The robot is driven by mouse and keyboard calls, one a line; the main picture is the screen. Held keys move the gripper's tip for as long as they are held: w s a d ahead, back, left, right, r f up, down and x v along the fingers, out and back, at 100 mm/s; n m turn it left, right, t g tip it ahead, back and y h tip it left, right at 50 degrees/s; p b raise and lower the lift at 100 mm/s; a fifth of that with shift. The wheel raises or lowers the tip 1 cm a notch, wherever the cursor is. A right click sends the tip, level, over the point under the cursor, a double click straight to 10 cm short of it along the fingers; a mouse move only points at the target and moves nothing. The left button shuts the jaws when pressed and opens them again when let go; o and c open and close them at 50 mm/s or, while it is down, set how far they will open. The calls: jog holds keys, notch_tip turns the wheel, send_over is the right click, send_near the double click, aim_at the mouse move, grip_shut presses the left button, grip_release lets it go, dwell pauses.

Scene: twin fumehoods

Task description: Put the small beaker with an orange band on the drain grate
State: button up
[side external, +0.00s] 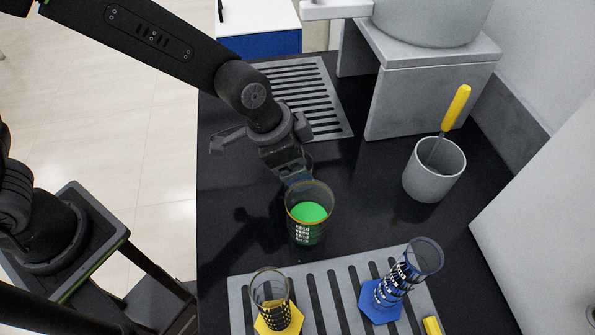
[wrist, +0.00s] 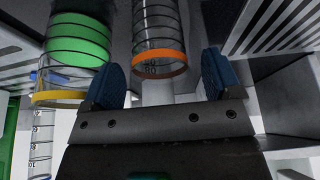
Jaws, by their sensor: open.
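The small beaker with an orange band (wrist: 160,62) is clear glass with dark rings; in the wrist view its banded rim lies between my gripper's blue fingertips (wrist: 158,80), with gaps at both sides. My gripper is open. In the side view my gripper (side external: 297,178) points down just behind a beaker of green liquid (side external: 308,225), and I cannot make out the orange-banded beaker there. One slotted drain grate (side external: 343,118) lies at the back left of the black counter, another (side external: 240,290) at the front.
The beaker of green liquid (wrist: 80,45), with a yellow band, stands close beside the target. Cylinders with yellow (side external: 278,318) and blue (side external: 380,300) bases stand on the front grate. A grey cup (side external: 432,182) with a yellow-handled tool stands right, below a grey stand (side external: 420,95).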

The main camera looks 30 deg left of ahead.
jog(key=shift+x, duration=1.5)
jog(key=shift+a, duration=0.1)
jog(key=shift+c, duration=0.3)
jog(key=c, duration=1)
jog(key=shift+r, duration=0.15)
